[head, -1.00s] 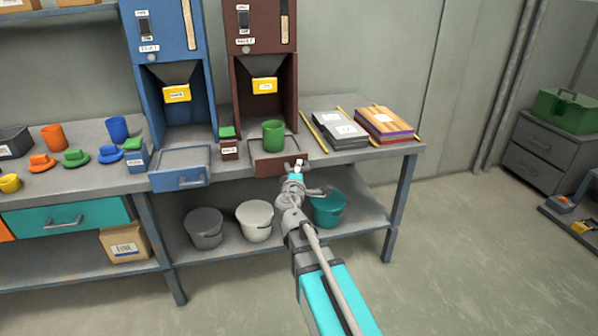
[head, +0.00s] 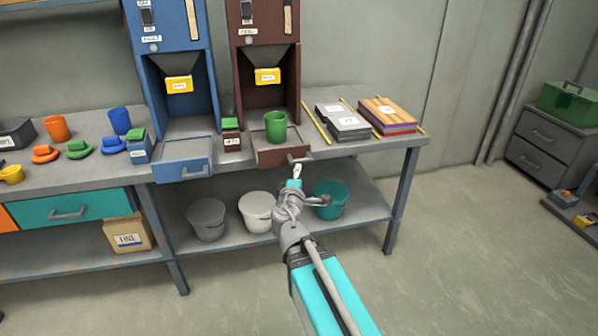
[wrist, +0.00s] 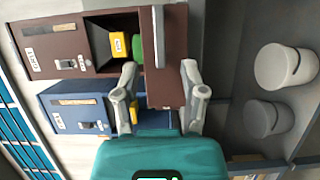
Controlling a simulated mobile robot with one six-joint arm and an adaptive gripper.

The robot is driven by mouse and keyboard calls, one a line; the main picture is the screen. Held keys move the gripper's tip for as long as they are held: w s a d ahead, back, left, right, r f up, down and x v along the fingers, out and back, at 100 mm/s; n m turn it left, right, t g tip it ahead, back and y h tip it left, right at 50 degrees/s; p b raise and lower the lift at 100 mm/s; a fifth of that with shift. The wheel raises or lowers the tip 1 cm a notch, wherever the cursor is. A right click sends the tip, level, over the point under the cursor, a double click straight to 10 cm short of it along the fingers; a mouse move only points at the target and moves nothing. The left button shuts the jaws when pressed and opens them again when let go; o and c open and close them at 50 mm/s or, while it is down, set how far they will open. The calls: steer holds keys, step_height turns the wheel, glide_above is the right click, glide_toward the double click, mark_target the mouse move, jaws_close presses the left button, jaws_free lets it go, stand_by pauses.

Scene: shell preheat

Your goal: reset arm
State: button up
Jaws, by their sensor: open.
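My gripper (head: 296,171) is open and empty, just below and in front of the brown machine's drawer (head: 276,157). In the wrist view its two fingers (wrist: 160,76) are spread apart, with the brown drawer front (wrist: 176,85) beyond them. The drawer's silver handle (wrist: 159,36) shows between and ahead of the fingertips. A gap seems to lie between fingers and handle in the head view. A green cup (head: 276,125) stands upright on the drawer, under the brown machine's yellow-labelled outlet (head: 267,76). My arm reaches up from the lower right.
The blue machine (head: 178,70) with its own drawer (head: 182,171) stands left. A teal bucket (head: 329,200), a white bucket (head: 257,212) and a grey bucket (head: 207,219) sit on the lower shelf.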

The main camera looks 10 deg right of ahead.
stand_by(0.4)
steer(key=s+d+f+m+g, duration=0.7)
steer(key=f+m+g, duration=0.3)
steer(key=f, duration=0.1)
steer(key=s+a+f+m+g+y, duration=0.3)
steer(key=s+a+f+g+y, duration=0.45)
steer(key=s, duration=0.25)
step_height(320, 180, up, 30)
steer(key=p, duration=3)
steer(key=shift+a+t, duration=0.3)
steer(key=shift+t, duration=0.15)
steer(key=shift+s+h, duration=0.1)
steer(key=shift+h, duration=0.15)
